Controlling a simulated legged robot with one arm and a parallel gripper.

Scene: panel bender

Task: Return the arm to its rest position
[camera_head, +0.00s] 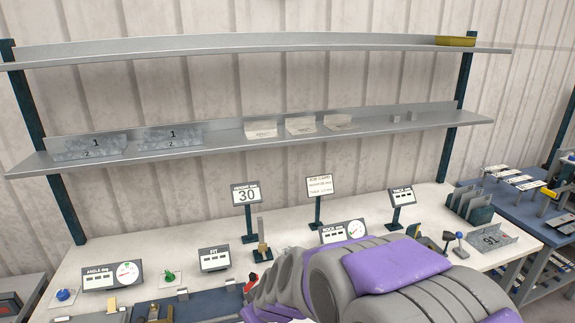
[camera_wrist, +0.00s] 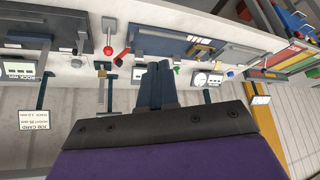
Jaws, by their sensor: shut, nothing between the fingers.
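My gripper (camera_wrist: 157,85) shows in the wrist view with its two dark fingers together and nothing between them. It is over the bench, with the small levers and gauge displays around it in the picture. In the head view my grey and purple arm crosses the lower middle and right, stretched out over the workbench (camera_head: 430,203). The arm covers part of the bench front there, and I cannot make out the gripper tips in that view.
A job card stand (camera_head: 319,187), a "30" sign (camera_head: 246,195) and an angle display (camera_head: 112,276) stand on the bench. A red-knobbed lever (camera_wrist: 108,51) shows in the wrist view. Two shelves (camera_head: 225,138) hang behind. A blue table (camera_head: 520,195) stands at right.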

